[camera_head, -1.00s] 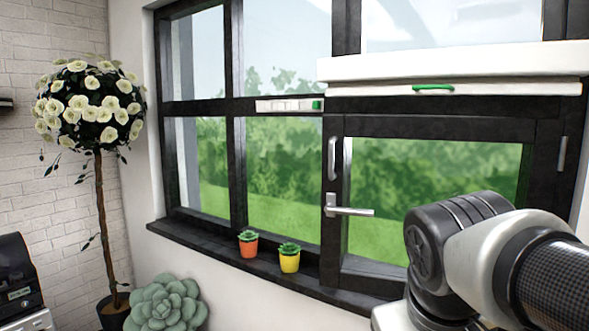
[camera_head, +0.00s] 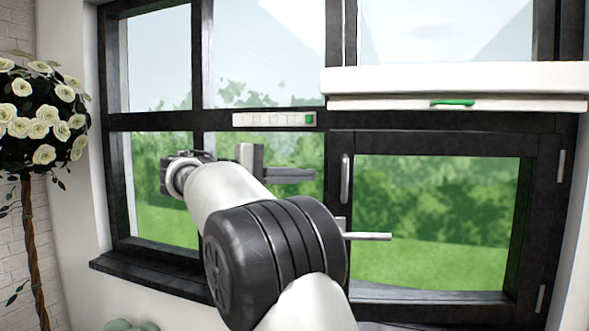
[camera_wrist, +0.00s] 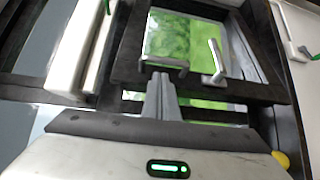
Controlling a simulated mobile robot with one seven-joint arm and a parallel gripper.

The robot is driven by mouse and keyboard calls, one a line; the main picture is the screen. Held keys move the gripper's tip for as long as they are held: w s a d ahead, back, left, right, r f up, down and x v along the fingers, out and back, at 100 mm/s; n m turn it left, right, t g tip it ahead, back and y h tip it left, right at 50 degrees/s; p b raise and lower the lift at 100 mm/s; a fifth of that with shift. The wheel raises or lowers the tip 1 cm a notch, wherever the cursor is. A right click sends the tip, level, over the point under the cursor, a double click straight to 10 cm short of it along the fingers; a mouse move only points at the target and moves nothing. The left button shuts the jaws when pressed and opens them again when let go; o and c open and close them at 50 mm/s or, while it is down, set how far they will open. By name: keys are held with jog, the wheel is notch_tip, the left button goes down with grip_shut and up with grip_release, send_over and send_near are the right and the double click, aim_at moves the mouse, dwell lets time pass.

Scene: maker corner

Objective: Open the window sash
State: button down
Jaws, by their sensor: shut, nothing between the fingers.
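The dark-framed window sash (camera_head: 435,143) is at the lower right of the window, with green outdoors behind its glass. A silver lever handle (camera_head: 368,236) on its left side lies horizontal. An upright silver pull (camera_head: 346,180) is above the lever. I cannot tell whether the sash is ajar. My gripper (camera_head: 308,175) is left of the pull, partly hidden by my arm. In the wrist view, the gripper (camera_wrist: 160,78) is shut and empty, its fingertips pointing towards the pull (camera_wrist: 165,64). The lever (camera_wrist: 214,62) is to their right. I cannot tell whether the fingertips touch the pull.
A white blind box (camera_head: 455,79) with a green handle (camera_head: 452,102) juts out above the sash. A white strip (camera_head: 272,119) is on the crossbar. The dark sill (camera_head: 150,275) runs below. A flowering tree (camera_head: 42,125) stands at the left.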

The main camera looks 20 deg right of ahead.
aim_at(332, 171)
jog(key=shift+h, duration=0.4)
jog(key=d, duration=0.2)
jog(key=w+d, duration=0.1)
jog(key=d, duration=0.2)
jog(key=w+d+p, duration=0.1)
jog(key=d, duration=0.2)
jog(key=shift+w+d+r, duration=0.15)
jog(key=shift+w+r, duration=0.05)
jog(key=shift+r, duration=0.2)
jog(key=shift+s+a+f+b, duration=0.25)
jog(key=shift+s+b, duration=0.25)
jog(key=shift+b, duration=0.5)
jog(key=s+a+t+b, duration=0.1)
jog(key=s+a+b, duration=0.1)
jog(key=s+b, duration=0.5)
jog(key=shift+s+r+n, duration=0.25)
jog(key=shift+s+n, duration=0.15)
jog(key=shift+s, duration=0.75)
jog(key=shift+a, duration=0.1)
